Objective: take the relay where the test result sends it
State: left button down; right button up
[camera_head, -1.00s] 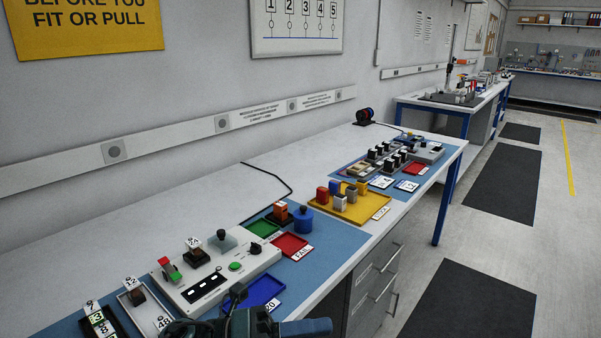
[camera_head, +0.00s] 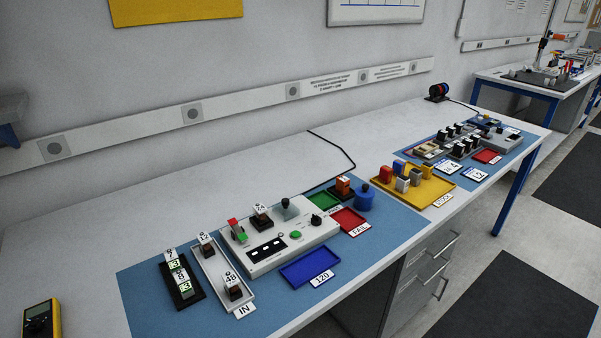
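A grey test box (camera_head: 282,246) stands on the blue mat, with a dark display, a green button, a black knob and a red-and-green part at its left. A dark relay tagged 24 (camera_head: 262,219) sits at its back. The IN tray (camera_head: 217,280) holds dark relays tagged 12 (camera_head: 206,248) and 48 (camera_head: 233,288). Neither gripper is in view. No lit result is readable on the display.
A black rack (camera_head: 183,293) with numbered tags stands left of the IN tray. An orange block (camera_head: 343,187) and a blue round pot (camera_head: 364,198) stand behind the FAIL tray. A yellow STOCK tray (camera_head: 428,191) holds coloured blocks. A yellow meter (camera_head: 42,320) lies at the left.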

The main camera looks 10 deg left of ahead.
aim_at(260, 212)
jog(key=i+l+u, duration=0.15)
jog(key=l, duration=0.15)
jog(key=i+l+u, duration=0.15)
jog(key=l, duration=0.15)
jog(key=i+l+u, duration=0.15)
jog(key=l, duration=0.15)
jog(key=i+l+u, duration=0.15)
jog(key=l, duration=0.2)
jog(key=k+j, duration=0.05)
